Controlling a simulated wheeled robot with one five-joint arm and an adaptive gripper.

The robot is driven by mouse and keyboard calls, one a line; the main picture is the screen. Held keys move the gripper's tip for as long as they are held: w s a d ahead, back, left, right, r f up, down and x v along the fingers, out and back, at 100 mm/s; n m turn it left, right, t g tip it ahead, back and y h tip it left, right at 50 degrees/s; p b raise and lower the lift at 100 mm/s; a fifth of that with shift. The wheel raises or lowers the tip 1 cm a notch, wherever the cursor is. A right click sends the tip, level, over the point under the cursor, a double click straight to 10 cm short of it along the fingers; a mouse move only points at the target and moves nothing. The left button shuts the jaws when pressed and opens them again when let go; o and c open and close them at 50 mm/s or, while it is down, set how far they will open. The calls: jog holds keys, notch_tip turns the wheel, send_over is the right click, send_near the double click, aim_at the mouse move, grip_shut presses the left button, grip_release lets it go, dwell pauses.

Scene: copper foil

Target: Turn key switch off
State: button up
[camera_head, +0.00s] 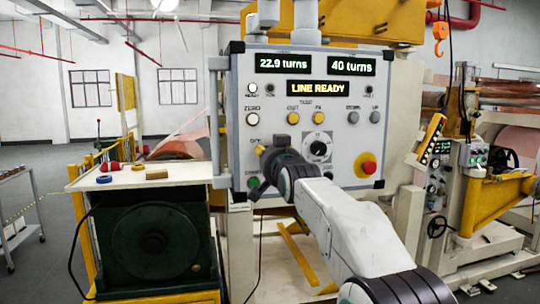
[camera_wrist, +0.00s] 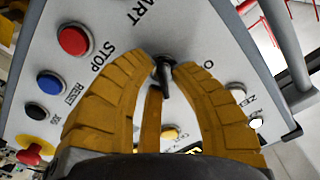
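The control panel (camera_head: 300,100) stands upright ahead in the head view, with lit displays. In the wrist view a small dark key switch (camera_wrist: 166,80) sticks out of the panel's face (camera_wrist: 130,35), near a partly hidden label starting with O. My gripper (camera_wrist: 167,68) has its yellow fingertips on either side of the key, very close to it. I cannot tell whether both tips press on it. In the head view my gripper (camera_head: 265,152) is at the panel's lower left, and my wrist hides the key switch there.
Red (camera_wrist: 74,40) and blue (camera_wrist: 50,83) buttons lie close to my fingers. A black dial (camera_head: 318,148) and a red emergency stop (camera_head: 368,167) are right of my gripper. A table (camera_head: 130,178) with small items stands left. Machinery (camera_head: 480,180) stands right.

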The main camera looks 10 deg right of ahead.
grip_shut()
jog(key=shift+b, duration=0.3)
jog(key=n+b, duration=0.2)
jog(key=n, duration=0.5)
jog(key=shift+r+n, duration=0.2)
jog(key=shift+n, duration=0.2)
jog(key=shift+r+n, duration=0.1)
jog(key=shift+n, duration=1.9)
jog(key=shift+o, duration=1.9)
grip_release()
jog(key=shift+b, duration=0.3)
